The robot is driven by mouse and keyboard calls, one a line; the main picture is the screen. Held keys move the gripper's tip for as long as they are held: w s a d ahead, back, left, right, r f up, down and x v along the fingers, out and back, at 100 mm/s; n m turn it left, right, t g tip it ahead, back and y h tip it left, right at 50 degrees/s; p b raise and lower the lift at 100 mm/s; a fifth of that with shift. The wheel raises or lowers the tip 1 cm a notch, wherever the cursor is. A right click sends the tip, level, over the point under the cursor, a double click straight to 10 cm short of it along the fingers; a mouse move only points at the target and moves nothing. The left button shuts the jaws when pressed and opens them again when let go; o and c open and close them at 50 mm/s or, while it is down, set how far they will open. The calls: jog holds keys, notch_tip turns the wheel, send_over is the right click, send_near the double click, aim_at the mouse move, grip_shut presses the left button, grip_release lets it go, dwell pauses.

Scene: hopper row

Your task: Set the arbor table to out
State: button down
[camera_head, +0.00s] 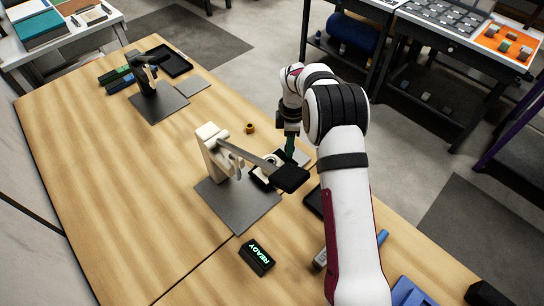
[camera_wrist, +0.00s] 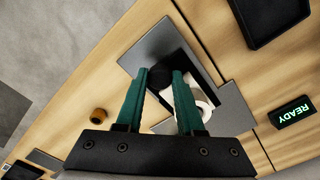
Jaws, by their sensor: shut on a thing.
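The arbor press has a cream upright (camera_head: 212,150), a grey base plate (camera_head: 238,208) and a grey lever bar ending in a thick black grip (camera_head: 290,179). A small dark-and-white part low beside the upright is partly covered by the lever. I cannot tell the arbor table or its setting clearly. My gripper (camera_head: 289,152) points down just behind the black grip in the head view. In the wrist view its green fingers (camera_wrist: 161,76) are closed about a dark part (camera_wrist: 163,74), whose identity is unclear. A white rounded part (camera_wrist: 203,99) shows beside the right finger.
A READY display (camera_head: 257,257) stands in front of the press. A black tray (camera_wrist: 275,18) and a small brown ring (camera_wrist: 98,115) lie nearby. A second dark press (camera_head: 147,75) stands at the back left. Bare wood lies left of the press.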

jog(key=shift+w+d, duration=0.75)
jog(key=c, duration=0.5)
grip_release()
notch_tip(320, 180, up, 16)
jog(key=shift+f, duration=0.1)
